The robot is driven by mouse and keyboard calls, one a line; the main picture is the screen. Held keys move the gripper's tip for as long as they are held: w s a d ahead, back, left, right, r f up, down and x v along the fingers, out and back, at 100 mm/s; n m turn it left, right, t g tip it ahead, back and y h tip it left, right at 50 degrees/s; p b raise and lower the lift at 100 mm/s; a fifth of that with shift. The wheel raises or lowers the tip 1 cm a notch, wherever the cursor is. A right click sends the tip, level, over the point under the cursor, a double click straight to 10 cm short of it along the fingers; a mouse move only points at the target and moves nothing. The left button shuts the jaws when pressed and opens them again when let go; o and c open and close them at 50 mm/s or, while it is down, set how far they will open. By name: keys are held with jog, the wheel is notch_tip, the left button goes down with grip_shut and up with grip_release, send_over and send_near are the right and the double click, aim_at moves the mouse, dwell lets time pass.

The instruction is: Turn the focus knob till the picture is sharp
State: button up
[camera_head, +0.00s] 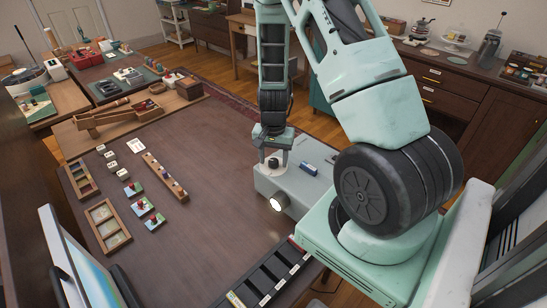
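A grey box-shaped projector (300,190) stands on the dark table, with a lit round lens (278,204) on its front. A small dark knob (273,163) sits on its top near the left end. My gripper (274,157) points down over that knob, one finger on each side of it. The fingers look spread, with a gap beside the knob; any contact is too small to make out. A framed screen (85,272) stands at the lower left, pale blue and seen at a steep angle. How sharp its picture is cannot be told.
On the table (215,215) lie wooden trays (109,224), a wooden rack (165,176), small coloured blocks (142,207) and a dark compartment tray (268,279) at the front edge. The table's middle is clear.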

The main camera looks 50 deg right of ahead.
aim_at(273, 160)
notch_tip(273, 160, up, 17)
jog(key=shift+r, duration=0.2)
dwell(0.6)
dwell(0.4)
jog(key=s+a+r+n+y, duration=0.2)
jog(key=a+n, duration=0.6)
jog(key=a, duration=1.2)
jog(key=s+a+r+n+h, duration=0.1)
jog(key=s+a+r+n, duration=0.2)
jog(key=s+a+n, duration=0.9)
jog(key=s+a, duration=0.2)
jog(key=s, duration=0.1)
jog(key=shift+s, duration=0.2)
